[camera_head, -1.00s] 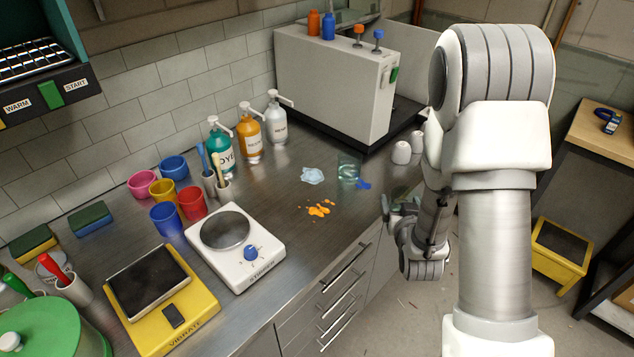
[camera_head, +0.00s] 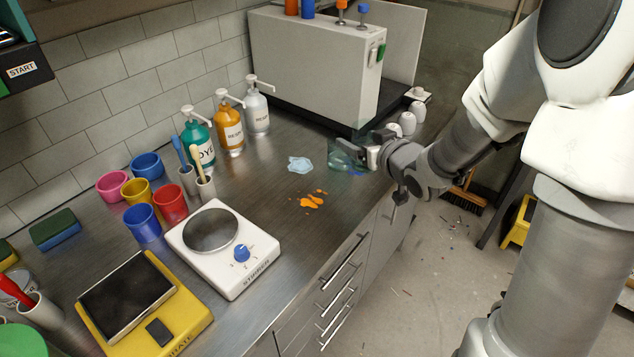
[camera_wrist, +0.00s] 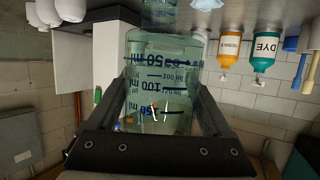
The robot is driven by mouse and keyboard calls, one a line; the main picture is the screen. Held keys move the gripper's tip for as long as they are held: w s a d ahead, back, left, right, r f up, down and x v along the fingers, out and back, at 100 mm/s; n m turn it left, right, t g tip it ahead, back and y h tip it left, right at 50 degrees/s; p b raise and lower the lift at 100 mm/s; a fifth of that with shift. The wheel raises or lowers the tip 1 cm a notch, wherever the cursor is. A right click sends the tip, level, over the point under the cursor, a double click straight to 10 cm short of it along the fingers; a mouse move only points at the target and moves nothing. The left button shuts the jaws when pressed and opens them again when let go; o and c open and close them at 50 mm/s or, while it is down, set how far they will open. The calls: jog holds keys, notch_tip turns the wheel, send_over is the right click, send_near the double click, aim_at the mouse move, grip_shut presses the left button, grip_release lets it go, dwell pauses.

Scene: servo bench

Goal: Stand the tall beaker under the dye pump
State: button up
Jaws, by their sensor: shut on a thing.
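The tall beaker (camera_head: 345,155) is clear greenish glass near the counter's front edge, below the grey machine. In the wrist view the beaker (camera_wrist: 160,85), with dark volume marks, fills the space between my fingers. My gripper (camera_head: 370,153) is shut on it from the right; its fingers (camera_wrist: 163,105) flank the glass in the wrist view. I cannot tell whether its base touches the counter. The dye pump (camera_head: 198,142) is a teal bottle with a white pump head, labelled DYE, at the wall to the left. It shows upside down in the wrist view (camera_wrist: 264,48).
An orange bottle (camera_head: 229,128) and a clear bottle (camera_head: 257,112) stand right of the dye pump. A pale blue puddle (camera_head: 300,164) and orange spill (camera_head: 312,201) mark the counter. Cups with brushes (camera_head: 205,189), coloured cups (camera_head: 170,203) and a white stirrer (camera_head: 226,250) stand left.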

jog(key=shift+r, duration=0.15)
jog(key=shift+a, duration=0.3)
jog(key=a+f, duration=0.2)
jog(key=a, duration=0.1)
jog(key=w+a+f+b, duration=0.1)
jog(key=a+f, duration=0.1)
jog(key=a, duration=0.2)
jog(key=a+f+b, duration=0.1)
jog(key=a+f, duration=0.1)
jog(key=a, duration=0.2)
jog(key=shift+w+f, duration=0.2)
jog(key=shift+f, duration=0.15)
jog(key=shift+f+b, duration=0.45)
jog(key=shift+f, duration=1.65)
jog(key=shift+f, duration=0.15)
jog(key=o, duration=1.3)
jog(key=shift+c, duration=0.2)
